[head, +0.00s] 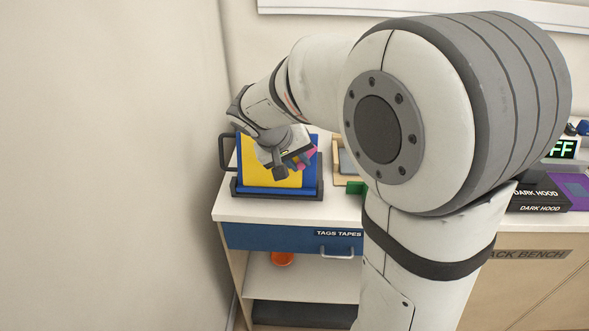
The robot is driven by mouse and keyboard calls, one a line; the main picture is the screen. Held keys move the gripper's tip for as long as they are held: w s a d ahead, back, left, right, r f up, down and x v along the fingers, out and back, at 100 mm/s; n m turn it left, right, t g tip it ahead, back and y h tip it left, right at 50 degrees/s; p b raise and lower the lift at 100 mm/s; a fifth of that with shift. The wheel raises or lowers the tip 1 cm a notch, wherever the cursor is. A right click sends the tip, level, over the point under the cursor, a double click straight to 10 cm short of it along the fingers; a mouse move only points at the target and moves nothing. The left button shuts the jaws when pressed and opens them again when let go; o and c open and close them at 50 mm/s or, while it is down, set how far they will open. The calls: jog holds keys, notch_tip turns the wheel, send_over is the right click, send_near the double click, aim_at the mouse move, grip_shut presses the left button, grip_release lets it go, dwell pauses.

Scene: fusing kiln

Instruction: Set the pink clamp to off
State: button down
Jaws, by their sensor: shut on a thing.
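The pink clamp (311,153) shows only as a small pink patch at the jaws of my gripper (303,160). My gripper is shut on it, in front of the upper right part of a blue and yellow panel (262,181). The panel stands in a dark frame (277,194) on the left end of the counter. The gripper body hides most of the clamp and part of the panel. I cannot tell the clamp's setting, or whether it touches the panel.
My arm covers the middle of the view. A wooden tray (339,173) and a green block (357,188) sit right of the panel. Dark hood boxes (535,195) and a display reading "FF" (563,148) are at right. A wall (110,150) is close on the left.

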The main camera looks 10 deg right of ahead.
jog(key=n+h+b, duration=0.1)
jog(key=f+h+b, duration=0.1)
jog(key=n+h+b, duration=0.1)
jog(key=b, duration=0.1)
jog(key=shift+s+d+f+n, duration=0.3)
jog(key=shift+s+d, duration=0.05)
jog(key=shift+s+d+n+t+h+b, duration=0.2)
jog(key=shift+d+n+t+h+b, duration=0.15)
jog(key=shift+n+h+b, duration=0.7)
jog(key=shift+d+m, duration=0.1)
jog(key=shift+m, duration=0.15)
jog(key=c, duration=1.3)
grip_release()
jog(key=v, duration=0.8)
jog(key=shift+f+p, duration=0.1)
jog(key=shift+p, duration=0.3)
